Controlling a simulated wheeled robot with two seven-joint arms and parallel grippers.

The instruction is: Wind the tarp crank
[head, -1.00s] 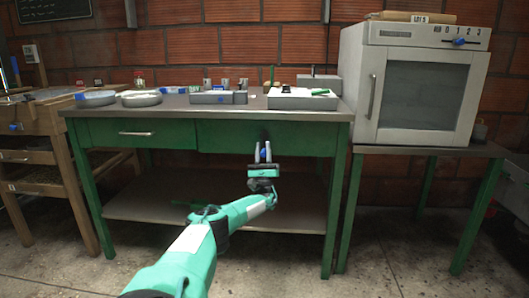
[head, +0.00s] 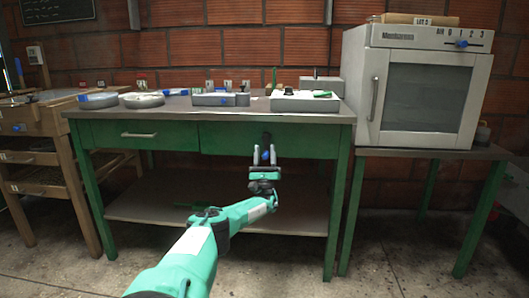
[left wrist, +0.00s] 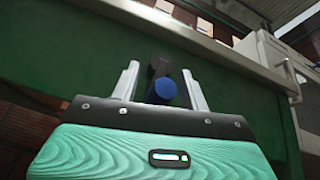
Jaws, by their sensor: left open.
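The tarp crank is a dark arm (head: 266,138) with a blue knob (left wrist: 166,89), on the green front of the workbench below its top. My left gripper (head: 264,152) is open and reaches up to the crank from below and in front. In the left wrist view the two pale fingers (left wrist: 160,70) stand one on each side of the knob, with a gap on both sides. The knob appears between them; I cannot tell exactly how deep it sits. My right gripper is not in view.
The metal bench top (head: 180,108) holds round dishes (head: 142,99) and grey instruments (head: 221,98). A drawer (head: 137,133) is at the bench's left. A grey oven (head: 415,85) stands on a table to the right. The lower shelf (head: 150,209) is mostly bare.

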